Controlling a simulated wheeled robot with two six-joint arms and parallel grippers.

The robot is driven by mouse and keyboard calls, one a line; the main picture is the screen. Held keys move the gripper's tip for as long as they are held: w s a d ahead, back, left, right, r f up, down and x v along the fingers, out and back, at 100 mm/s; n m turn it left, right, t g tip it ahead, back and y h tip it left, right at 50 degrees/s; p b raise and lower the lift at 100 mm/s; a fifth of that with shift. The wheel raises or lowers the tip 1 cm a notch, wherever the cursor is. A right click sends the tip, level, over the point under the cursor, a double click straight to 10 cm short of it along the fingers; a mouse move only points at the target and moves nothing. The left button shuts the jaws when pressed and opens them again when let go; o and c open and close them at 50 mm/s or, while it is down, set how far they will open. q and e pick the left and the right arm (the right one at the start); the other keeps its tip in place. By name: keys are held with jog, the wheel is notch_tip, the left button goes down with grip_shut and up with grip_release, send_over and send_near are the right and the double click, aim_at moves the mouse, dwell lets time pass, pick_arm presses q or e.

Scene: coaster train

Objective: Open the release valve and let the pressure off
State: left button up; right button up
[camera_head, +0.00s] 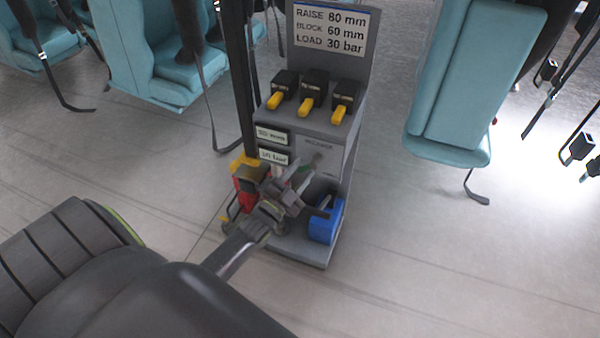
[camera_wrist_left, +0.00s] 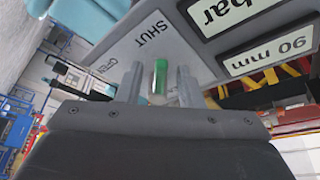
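A grey console (camera_head: 325,115) stands on the floor in the middle of the head view. In the left wrist view a green-tipped valve handle (camera_wrist_left: 160,76) sits against its panel, near the words SHUT (camera_wrist_left: 152,36) and OPEN (camera_wrist_left: 103,68). My left gripper (camera_head: 293,178) is at the console's lower front. In the wrist view its two fingers (camera_wrist_left: 161,92) stand apart on either side of the handle, with a visible gap on both sides. In the head view the gripper largely hides the handle. My right gripper is not in view.
Two readout plates (camera_head: 273,146) are on the console's front; one reads 90 mm in the wrist view. Yellow-handled levers (camera_head: 307,104) line its top. A red item (camera_head: 246,193) and a blue block (camera_head: 325,222) flank my gripper.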

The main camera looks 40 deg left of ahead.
pick_arm(q)
grip_shut()
